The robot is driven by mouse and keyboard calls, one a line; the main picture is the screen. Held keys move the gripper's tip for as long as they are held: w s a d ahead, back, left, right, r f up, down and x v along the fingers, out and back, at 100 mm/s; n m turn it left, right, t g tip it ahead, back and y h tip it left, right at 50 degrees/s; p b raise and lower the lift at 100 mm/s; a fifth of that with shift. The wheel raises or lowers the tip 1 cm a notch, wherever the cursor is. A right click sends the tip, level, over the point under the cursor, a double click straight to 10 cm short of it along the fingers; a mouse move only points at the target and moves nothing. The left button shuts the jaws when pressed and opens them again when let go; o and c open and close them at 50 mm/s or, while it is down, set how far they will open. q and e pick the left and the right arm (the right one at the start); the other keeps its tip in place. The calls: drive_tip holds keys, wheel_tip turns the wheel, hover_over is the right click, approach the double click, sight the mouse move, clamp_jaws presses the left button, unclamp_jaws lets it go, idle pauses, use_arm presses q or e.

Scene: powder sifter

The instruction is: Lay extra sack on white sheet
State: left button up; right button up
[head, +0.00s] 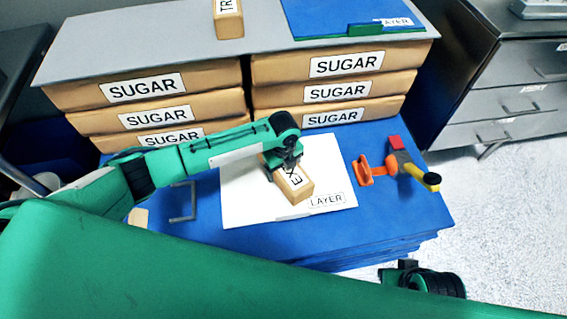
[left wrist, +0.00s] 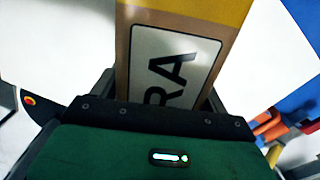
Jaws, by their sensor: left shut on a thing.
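The extra sack (head: 294,185) is a small tan block with a white label, partly hidden by my gripper. It is over the white sheet (head: 247,195), which lies on the blue stack and is marked LAYER. My left gripper (head: 285,163) is shut on the sack's far end. The left wrist view shows the extra sack (left wrist: 172,70) close up between the jaws, with the letters RA readable. I cannot tell whether the sack touches the sheet. My right gripper cannot be made out; a black and green part of my right arm shows at the bottom.
Several SUGAR sacks (head: 345,66) stand in two piles behind, under a grey board (head: 130,42) with another small block (head: 228,18) and a blue sheet (head: 340,14). A grey handle (head: 183,217) is at left.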

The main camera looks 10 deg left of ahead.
drive_tip(key=shift+s+f, duration=0.1)
use_arm(q)
drive_tip(key=o, duration=1.8)
drive_tip(key=shift+c, duration=0.2)
drive_tip(key=shift+r, duration=0.35)
wheel_tip(320, 180, up, 12)
drive_tip(key=shift+f+p, duration=0.25)
drive_tip(key=shift+p, duration=0.7)
use_arm(e)
drive_tip(key=shift+g, duration=0.3)
drive_tip(key=x, duration=0.4)
drive_tip(key=shift+s+d+f, duration=0.1)
drive_tip(key=shift+s+f, duration=0.05)
drive_tip(key=shift+s, duration=0.05)
